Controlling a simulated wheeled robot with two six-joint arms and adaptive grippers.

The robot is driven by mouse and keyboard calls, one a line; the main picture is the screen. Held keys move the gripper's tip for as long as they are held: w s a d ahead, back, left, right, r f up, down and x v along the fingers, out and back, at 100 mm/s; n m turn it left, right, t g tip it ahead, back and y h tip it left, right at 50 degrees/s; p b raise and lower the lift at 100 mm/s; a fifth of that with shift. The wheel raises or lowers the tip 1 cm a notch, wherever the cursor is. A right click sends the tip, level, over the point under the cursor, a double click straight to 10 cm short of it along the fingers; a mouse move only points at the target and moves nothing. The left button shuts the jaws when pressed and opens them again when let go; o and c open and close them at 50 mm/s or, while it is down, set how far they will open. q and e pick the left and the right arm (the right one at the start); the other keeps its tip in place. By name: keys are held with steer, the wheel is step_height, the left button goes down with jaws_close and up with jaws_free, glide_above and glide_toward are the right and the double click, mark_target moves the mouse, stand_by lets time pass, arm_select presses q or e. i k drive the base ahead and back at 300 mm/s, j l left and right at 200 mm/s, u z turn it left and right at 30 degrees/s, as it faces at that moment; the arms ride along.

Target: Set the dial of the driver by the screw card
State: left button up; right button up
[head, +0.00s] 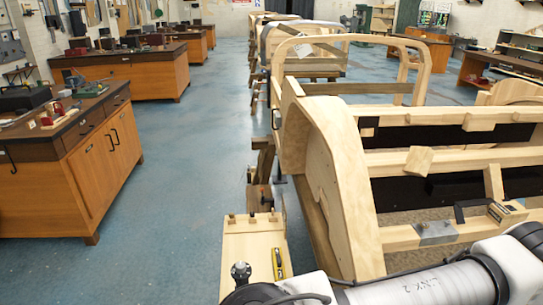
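A pale wooden board (253,245) shows at the bottom middle, beside the near bodyframe. A slim yellow and black tool (278,264) lies on it, and a dark knobbed object (240,272) stands at its lower left. I cannot tell whether either is the driver, and no dial setting can be read. No screw card can be made out for sure. A small wooden block with dark marks (498,211) sits on the frame's lower rail, too small to read. Neither gripper is in view. A white link of my arm crosses the bottom right and hides what is behind it.
The wooden bodyframe (345,190) fills the right side, with a grey metal plate (436,232) on its rail. More frames stand behind it. Wooden workbenches (95,165) line the left. The blue floor (185,170) between is clear.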

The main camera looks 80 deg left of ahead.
mark_target(240, 267)
steer(key=u, duration=2.9)
steer(key=j+z, duration=0.1)
steer(key=z, duration=0.35)
steer(key=j+z, duration=0.2)
steer(key=j, duration=0.25)
steer(key=k+j+z, duration=0.2)
steer(key=j, duration=0.25)
steer(key=k+j+z, duration=0.2)
steer(key=j, duration=0.2)
steer(key=j+z, duration=0.2)
steer(key=j, duration=0.25)
steer(key=k+j+z, duration=0.2)
steer(key=i+j, duration=0.15)
steer(key=j, duration=0.25)
steer(key=i+j, duration=0.15)
steer(key=j, duration=0.25)
steer(key=i+j, duration=0.15)
steer(key=j, duration=0.25)
